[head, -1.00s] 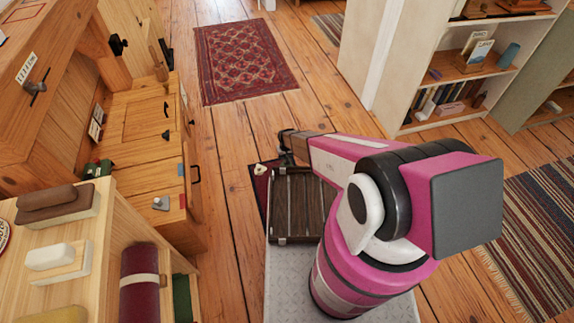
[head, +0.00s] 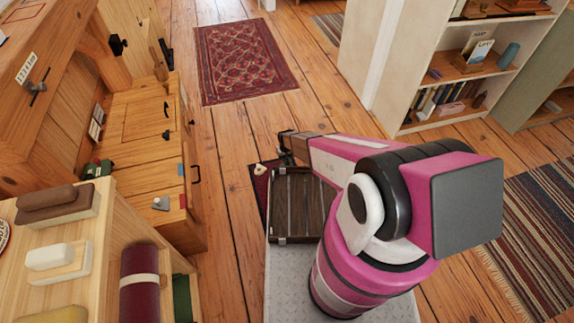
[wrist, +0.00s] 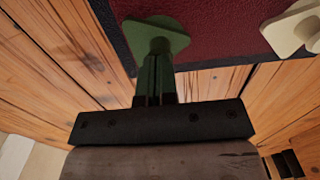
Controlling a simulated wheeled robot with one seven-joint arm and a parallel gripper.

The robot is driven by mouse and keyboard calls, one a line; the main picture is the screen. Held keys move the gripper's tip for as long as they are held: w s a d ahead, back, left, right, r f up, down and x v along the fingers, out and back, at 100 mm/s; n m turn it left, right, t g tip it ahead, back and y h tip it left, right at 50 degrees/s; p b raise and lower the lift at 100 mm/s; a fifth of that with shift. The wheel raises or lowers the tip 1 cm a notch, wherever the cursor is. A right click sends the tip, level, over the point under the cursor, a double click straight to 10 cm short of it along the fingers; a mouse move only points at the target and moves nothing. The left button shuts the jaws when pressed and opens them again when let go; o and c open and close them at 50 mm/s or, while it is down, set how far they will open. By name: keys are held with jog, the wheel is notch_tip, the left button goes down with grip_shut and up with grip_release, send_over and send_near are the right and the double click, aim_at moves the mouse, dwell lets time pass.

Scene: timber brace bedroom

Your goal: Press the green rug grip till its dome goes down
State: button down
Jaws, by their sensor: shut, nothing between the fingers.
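The green rug grip (wrist: 152,26) is at the top of the wrist view, at the edge of the dark red rug (wrist: 217,28). My gripper (wrist: 157,60) is shut and empty, with its fingertips over the near part of the green grip. The fingers cover part of it, so I cannot tell if they touch it or how high its dome stands. In the head view my gripper (head: 286,153) is low by the rug (head: 260,185), and the green grip is hidden there.
A cream grip (wrist: 292,28) sits on the rug to the right in the wrist view; it also shows in the head view (head: 260,169). A dark slatted case (head: 297,205) is close to my gripper. Wooden drawers (head: 150,125) stand left; open floor lies beyond.

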notch_tip(320, 180, up, 8)
dwell(1.3)
dwell(0.3)
